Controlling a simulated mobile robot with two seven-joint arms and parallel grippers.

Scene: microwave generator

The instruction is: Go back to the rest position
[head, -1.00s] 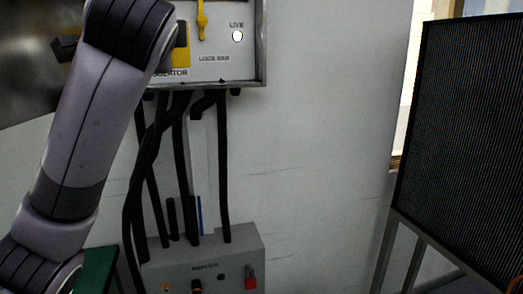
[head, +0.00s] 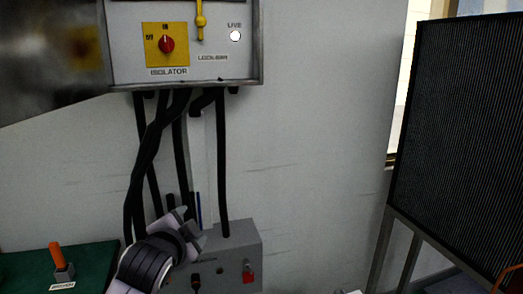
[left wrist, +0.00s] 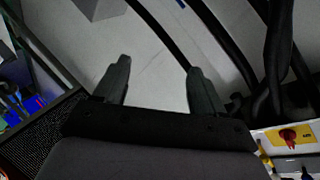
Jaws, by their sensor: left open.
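My left arm comes up from the bottom of the head view, in front of the lower grey control box (head: 245,250). Pale wall or floor shows beyond the fingers. The isolator panel (head: 215,65) with a red knob (head: 167,44) on a yellow plate is clear of my arm. The knob also shows at the lower right of the left wrist view (left wrist: 288,137). My right gripper is not in view.
Black cables (head: 222,170) hang between the panel and the control box, close to my left arm. A green surface (head: 90,262) with an orange-handled switch (head: 60,262) lies lower left. A large dark ribbed panel (head: 460,140) stands at right. The wall between is bare.

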